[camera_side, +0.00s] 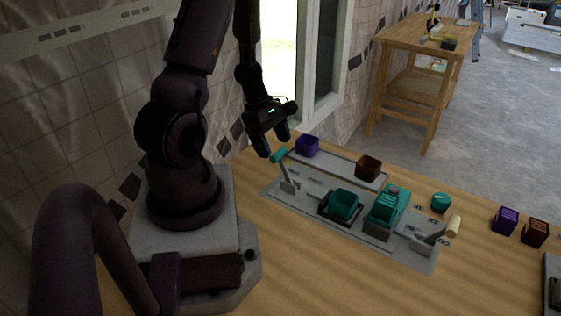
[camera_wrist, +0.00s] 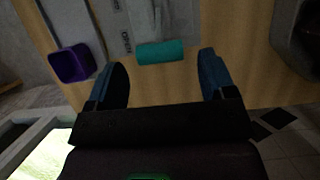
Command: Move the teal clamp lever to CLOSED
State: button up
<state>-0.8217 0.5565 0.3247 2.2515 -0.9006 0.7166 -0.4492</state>
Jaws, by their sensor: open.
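The teal clamp lever (camera_side: 280,157) has a teal grip on a pale arm that rises from a bracket at the left end of the grey panel (camera_side: 310,212). Its teal grip (camera_wrist: 161,52) lies across the view in the wrist view, ahead of my fingertips and between their lines. My gripper (camera_side: 274,147) is open and empty, just above and beside the grip in the side view. The two fingers (camera_wrist: 163,75) stand apart in the wrist view. I cannot tell whether either finger touches the grip. Lettering on the panel is only partly legible.
A purple open box (camera_side: 307,146) and a brown one (camera_side: 368,168) stand behind the panel. The panel bears teal blocks (camera_side: 386,208) and a second lever with a cream grip (camera_side: 453,226). Purple (camera_side: 505,220) and brown (camera_side: 535,233) blocks stand at the right. The front table is clear.

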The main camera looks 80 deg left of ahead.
aim_at(281, 159)
jog(key=x, duration=0.5)
jog(key=shift+w+d+f, duration=0.1)
jog(key=shift+f, duration=0.25)
jog(key=c, duration=1.3)
